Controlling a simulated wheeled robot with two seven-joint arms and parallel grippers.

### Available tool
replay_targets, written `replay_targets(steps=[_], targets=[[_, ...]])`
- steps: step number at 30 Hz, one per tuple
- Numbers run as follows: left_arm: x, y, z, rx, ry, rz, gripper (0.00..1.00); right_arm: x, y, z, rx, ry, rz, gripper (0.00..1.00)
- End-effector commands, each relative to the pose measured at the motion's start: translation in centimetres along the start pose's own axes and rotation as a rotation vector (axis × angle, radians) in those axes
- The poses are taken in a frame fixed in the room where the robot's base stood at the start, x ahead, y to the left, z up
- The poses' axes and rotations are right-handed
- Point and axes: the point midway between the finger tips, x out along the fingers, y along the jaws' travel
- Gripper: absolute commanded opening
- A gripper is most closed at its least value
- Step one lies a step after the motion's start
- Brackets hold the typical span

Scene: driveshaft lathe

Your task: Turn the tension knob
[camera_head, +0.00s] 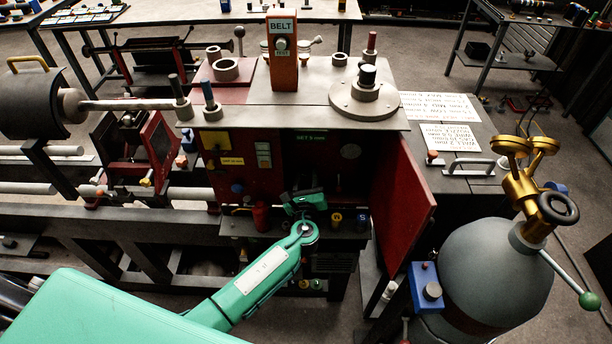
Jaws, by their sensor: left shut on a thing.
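My green left arm comes in from the bottom left. My left gripper (305,203) is at the lower middle of the red machine panel (240,178), below the green "SET 5 mm" label (310,137). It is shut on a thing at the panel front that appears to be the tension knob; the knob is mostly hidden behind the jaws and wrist. An orange "BELT" tester (283,62) stands upright on the machine's top. My right gripper is not in view.
A red door (404,207) stands open right of the panel. A grey tank (495,278) with brass fittings is at the lower right. A red knob (260,215) and small yellow and blue knobs flank the gripper closely. A horizontal shaft (130,104) lies at the left.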

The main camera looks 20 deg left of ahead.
Motion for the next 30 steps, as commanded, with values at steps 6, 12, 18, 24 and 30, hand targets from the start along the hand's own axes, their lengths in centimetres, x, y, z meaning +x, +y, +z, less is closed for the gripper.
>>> replay_targets(steps=[6,12,18,24,30], targets=[[-0.11,0.02,-0.21,0.054,0.005,0.0,0.14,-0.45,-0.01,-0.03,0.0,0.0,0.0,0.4],[-0.12,0.03,-0.29,0.066,0.005,0.0,0.14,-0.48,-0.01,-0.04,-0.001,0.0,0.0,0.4],[-0.13,0.04,-0.31,0.066,0.005,0.0,0.14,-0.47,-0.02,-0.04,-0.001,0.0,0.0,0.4],[-0.11,0.04,-0.27,0.065,0.004,0.0,0.59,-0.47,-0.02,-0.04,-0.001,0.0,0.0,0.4],[-0.06,0.01,-0.14,0.064,0.002,0.0,0.59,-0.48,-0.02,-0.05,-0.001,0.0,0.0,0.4]])
